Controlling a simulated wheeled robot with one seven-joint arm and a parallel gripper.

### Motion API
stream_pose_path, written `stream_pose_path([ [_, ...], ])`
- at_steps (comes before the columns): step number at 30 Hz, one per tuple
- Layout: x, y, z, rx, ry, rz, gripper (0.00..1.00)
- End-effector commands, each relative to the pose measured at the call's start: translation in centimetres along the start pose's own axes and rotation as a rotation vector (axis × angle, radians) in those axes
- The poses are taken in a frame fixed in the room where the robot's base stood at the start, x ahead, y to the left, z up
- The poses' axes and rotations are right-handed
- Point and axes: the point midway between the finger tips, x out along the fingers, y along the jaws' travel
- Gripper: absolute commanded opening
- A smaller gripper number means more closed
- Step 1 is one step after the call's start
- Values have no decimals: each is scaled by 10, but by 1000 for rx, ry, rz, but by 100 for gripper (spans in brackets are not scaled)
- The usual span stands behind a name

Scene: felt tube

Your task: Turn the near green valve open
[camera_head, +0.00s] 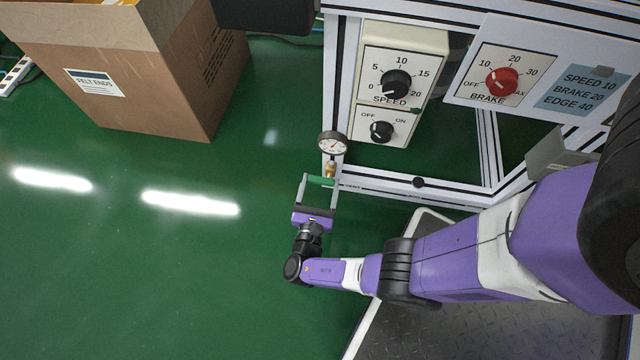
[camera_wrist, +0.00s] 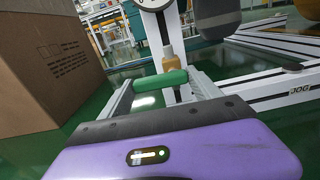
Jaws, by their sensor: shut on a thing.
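The green valve handle (camera_head: 321,181) sits below a round pressure gauge (camera_head: 333,144) on a brass fitting (camera_head: 330,169), beside the machine frame's corner post. In the wrist view the green handle (camera_wrist: 160,82) lies crosswise, spanning between the finger ends, with the brass fitting (camera_wrist: 170,62) just behind it. My gripper (camera_head: 320,180) has its two grey fingers around the handle, one at each end, and is shut on it. The wrist view shows the same gripper (camera_wrist: 163,85) from behind. The handle's contact with the fingertips is partly hidden.
The machine panel carries a speed knob (camera_head: 396,84), an off/on switch (camera_head: 381,131) and a red brake knob (camera_head: 502,81). A cardboard box (camera_head: 150,85) stands on the floor at the upper left. The green floor (camera_head: 150,270) to the left is clear.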

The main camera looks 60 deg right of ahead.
Motion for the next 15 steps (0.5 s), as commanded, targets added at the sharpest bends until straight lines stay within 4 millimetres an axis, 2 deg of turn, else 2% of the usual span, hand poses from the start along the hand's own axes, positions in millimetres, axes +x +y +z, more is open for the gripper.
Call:
stream_pose_path([
  [8, 0, 0, 4, 139, 0, 1, 32],
  [15, -1, -2, 8, 351, 1, 1, 32],
])
